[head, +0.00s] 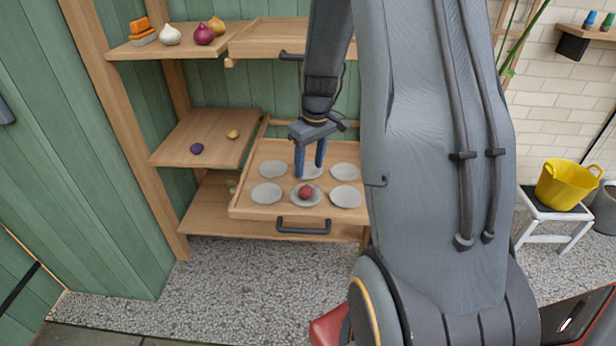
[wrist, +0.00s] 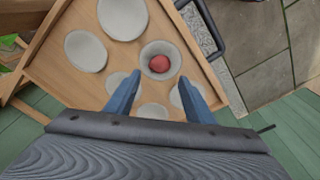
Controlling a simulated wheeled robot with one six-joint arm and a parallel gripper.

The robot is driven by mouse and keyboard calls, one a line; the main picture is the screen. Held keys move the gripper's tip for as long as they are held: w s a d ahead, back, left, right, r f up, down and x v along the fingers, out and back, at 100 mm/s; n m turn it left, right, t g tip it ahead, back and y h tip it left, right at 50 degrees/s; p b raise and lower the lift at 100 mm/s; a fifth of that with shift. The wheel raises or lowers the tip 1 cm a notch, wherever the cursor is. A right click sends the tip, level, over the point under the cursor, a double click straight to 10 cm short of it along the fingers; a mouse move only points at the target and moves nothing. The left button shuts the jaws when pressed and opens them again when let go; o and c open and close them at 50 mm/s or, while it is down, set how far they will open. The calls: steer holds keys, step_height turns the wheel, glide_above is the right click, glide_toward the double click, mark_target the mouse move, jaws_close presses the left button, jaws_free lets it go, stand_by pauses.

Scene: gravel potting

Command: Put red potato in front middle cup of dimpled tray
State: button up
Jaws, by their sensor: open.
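The dimpled tray (head: 239,205) is a wooden drawer-like tray with a dark front handle and two rows of grey round cups. The red potato (head: 306,191) lies in the front middle cup (head: 296,200). It also shows in the wrist view (wrist: 159,63), resting inside that cup. My gripper (head: 310,174) is above the back middle cup, just behind the potato. Its two blue fingers are apart with nothing between them, and in the wrist view the gripper (wrist: 155,92) is clear of the potato. The back middle cup is partly hidden by the fingers.
A shelf on the left holds a purple potato (head: 197,148) and a yellow one (head: 233,134). A closed-looking upper drawer (head: 262,40) sits above the tray. A yellow tub (head: 566,185) stands on a stool at right.

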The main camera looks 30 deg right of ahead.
steer(key=s+a+r+m, duration=0.1)
steer(key=s+a+r, duration=0.2)
steer(key=s, duration=0.4)
steer(key=s+a+r+m+g, duration=0.1)
steer(key=s+a+r, duration=0.2)
steer(key=s+a, duration=0.2)
steer(key=s+a+r+m, duration=0.2)
steer(key=s+a+r, duration=0.1)
steer(key=s, duration=0.6)
steer(key=shift+s+a+r, duration=0.15)
steer(key=shift+a+r, duration=0.05)
steer(key=shift+a, duration=0.3)
